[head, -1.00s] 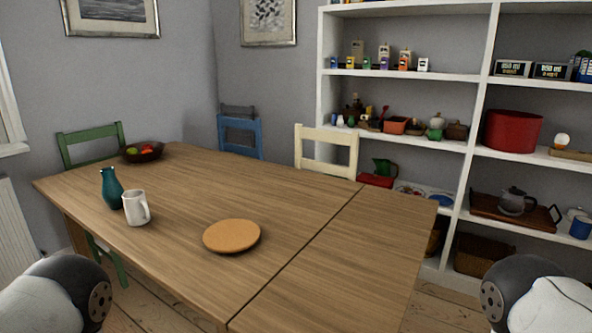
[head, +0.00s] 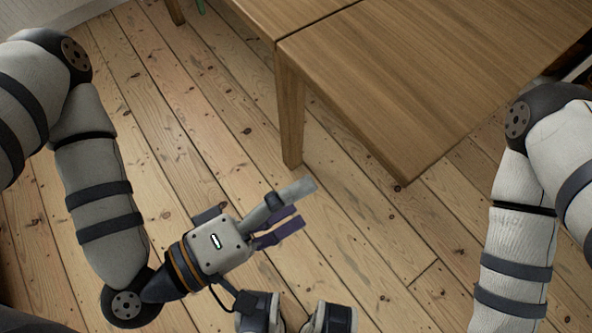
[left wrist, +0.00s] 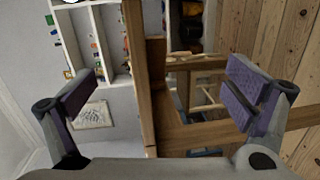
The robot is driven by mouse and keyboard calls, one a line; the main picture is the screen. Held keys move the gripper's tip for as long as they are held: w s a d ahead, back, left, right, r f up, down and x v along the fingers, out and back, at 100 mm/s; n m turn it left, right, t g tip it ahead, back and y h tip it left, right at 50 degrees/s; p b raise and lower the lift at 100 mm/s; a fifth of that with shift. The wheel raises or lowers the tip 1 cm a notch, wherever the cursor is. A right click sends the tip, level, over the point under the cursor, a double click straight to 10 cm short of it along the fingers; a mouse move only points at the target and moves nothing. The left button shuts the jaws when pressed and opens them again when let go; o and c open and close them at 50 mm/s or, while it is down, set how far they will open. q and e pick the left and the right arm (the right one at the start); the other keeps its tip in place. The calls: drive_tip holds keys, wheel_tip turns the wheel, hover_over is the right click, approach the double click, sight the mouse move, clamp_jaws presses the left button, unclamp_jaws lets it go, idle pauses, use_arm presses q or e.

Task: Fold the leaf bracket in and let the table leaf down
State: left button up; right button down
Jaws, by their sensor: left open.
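The wooden table leaf (head: 440,85) is up, level with the main tabletop (head: 290,12), with a dark seam between them. A table leg (head: 290,115) stands under the seam corner. My left gripper (head: 294,209) is open and empty, low over the floor in front of the leg and leaf, apart from both. In the left wrist view the tabletop's edge (left wrist: 134,70) runs upright between the open fingers (left wrist: 160,93), with wooden rails and legs beyond. I cannot tell the leaf bracket from these wooden parts. My right arm shows at the right; its gripper is out of view.
Bare floorboards (head: 200,140) are clear around the table's near side. The left wrist view also shows white shelves (left wrist: 112,40) with small objects and a framed picture (left wrist: 91,115) on the wall.

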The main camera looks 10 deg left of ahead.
sight(377, 126)
use_arm(q)
drive_tip(key=w+d, duration=0.3)
drive_tip(key=w+d+r+t+b, duration=0.1)
drive_tip(key=w+d, duration=0.2)
drive_tip(key=w, duration=0.1)
drive_tip(key=w+d+r+n+t, duration=0.1)
drive_tip(key=w+d, duration=0.1)
drive_tip(key=w, duration=0.1)
drive_tip(key=shift+w+d+r+b, duration=0.15)
drive_tip(key=shift+w+d+b, duration=0.25)
drive_tip(key=shift+w+d+r+n+p, duration=0.25)
drive_tip(key=shift+w+r+n+p, duration=0.15)
drive_tip(key=shift+r, duration=0.3)
drive_tip(key=shift+s+r, duration=0.1)
drive_tip(key=shift+r, duration=0.1)
use_arm(e)
drive_tip(key=shift+s+f, duration=0.25)
drive_tip(key=shift+f, duration=0.25)
